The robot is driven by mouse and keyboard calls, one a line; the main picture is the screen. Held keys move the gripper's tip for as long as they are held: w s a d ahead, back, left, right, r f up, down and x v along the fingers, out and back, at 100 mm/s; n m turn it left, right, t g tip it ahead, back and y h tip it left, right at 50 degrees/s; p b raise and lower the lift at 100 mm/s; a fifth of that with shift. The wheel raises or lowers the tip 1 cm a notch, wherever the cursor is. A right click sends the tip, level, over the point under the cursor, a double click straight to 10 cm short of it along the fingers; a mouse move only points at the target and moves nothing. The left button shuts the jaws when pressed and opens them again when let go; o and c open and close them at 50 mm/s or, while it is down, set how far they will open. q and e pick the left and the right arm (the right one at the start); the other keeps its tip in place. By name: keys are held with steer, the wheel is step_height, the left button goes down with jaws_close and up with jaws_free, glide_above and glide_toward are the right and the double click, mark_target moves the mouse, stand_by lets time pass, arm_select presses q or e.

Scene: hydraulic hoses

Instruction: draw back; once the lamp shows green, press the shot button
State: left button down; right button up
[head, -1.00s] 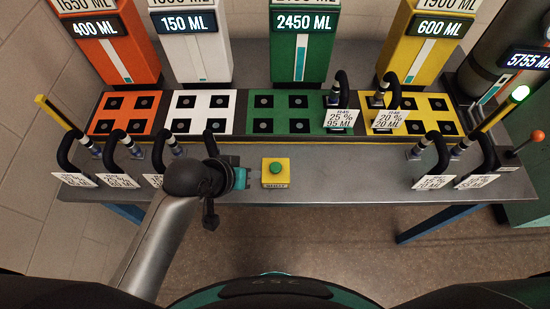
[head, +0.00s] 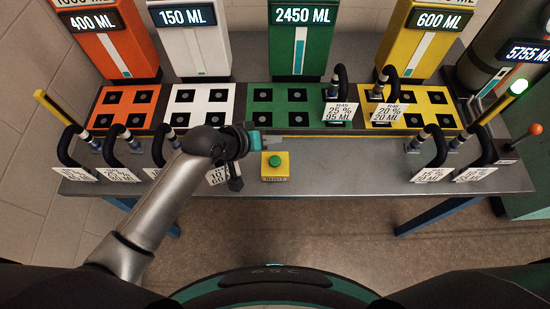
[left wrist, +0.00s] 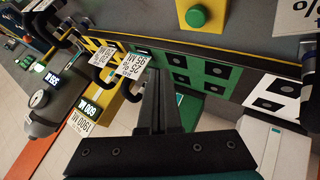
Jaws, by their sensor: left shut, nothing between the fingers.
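My right gripper is not in view.
Orange (head: 125,106), white (head: 200,105), green (head: 298,104) and yellow (head: 412,105) socket plates line the bench below matching dispensers. Black hoses with tags stand at both sides, two of them on the green and yellow plates. A red-knobbed lever (head: 535,130) is at right.

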mark_target(272, 164)
arm_select(q)
step_height(272, 164, down, 4)
steer(key=shift+r+b, duration=0.1)
steer(key=shift+b, duration=0.35)
step_height(272, 164, down, 2)
steer(key=b, duration=0.3)
steer(key=shift+f, duration=0.2)
steer(key=shift+f+b, duration=0.55)
steer(key=shift+f, duration=0.4)
steer(key=shift+f, duration=0.1)
stand_by(0.6)
steer(key=shift+f, duration=0.35)
steer(key=shift+s+f+b, duration=0.1)
steer(key=shift+f+b, duration=0.25)
steer(key=shift+f, duration=0.1)
stand_by(0.8)
steer(key=shift+r, duration=0.1)
steer(key=shift+r+p, duration=0.75)
steer(key=shift+p, duration=0.25)
